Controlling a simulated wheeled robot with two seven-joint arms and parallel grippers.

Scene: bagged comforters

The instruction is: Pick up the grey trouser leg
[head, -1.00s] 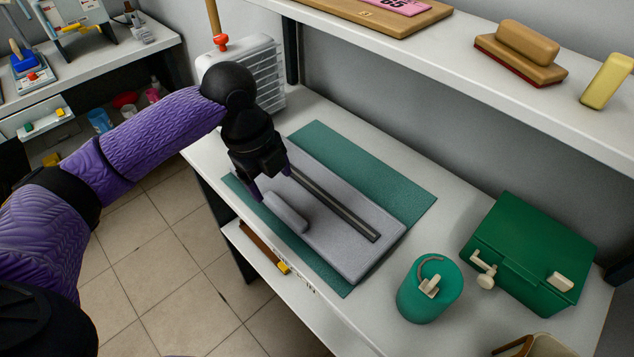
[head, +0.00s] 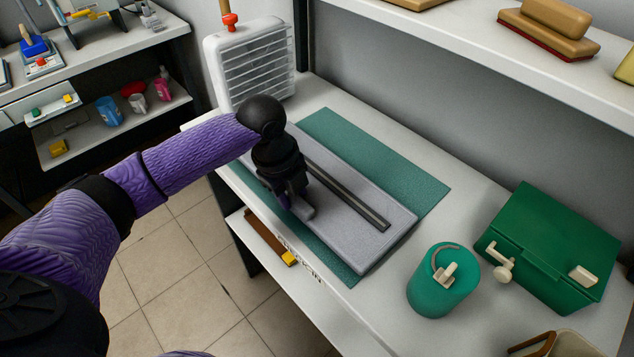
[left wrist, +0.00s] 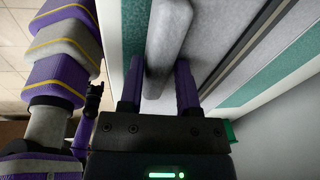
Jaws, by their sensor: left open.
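A short, rounded grey padded piece, which I take for the grey trouser leg (head: 306,212), lies on a flat grey padded board (head: 368,255). Its far part is hidden behind my left gripper (head: 290,204) in the head view. In the left wrist view the grey piece (left wrist: 168,38) runs between the two purple fingers of my left gripper (left wrist: 158,88), one on each side. The jaws are open, and I cannot tell whether either finger touches it. My right gripper is not in view.
The board lies on a green mat (head: 415,183) on a white table, with a dark rail (head: 350,198) beside the grey piece. A teal canister (head: 440,290) and a green case (head: 550,245) stand to the right. A white slatted unit (head: 255,70) stands behind. A shelf overhangs the table's back.

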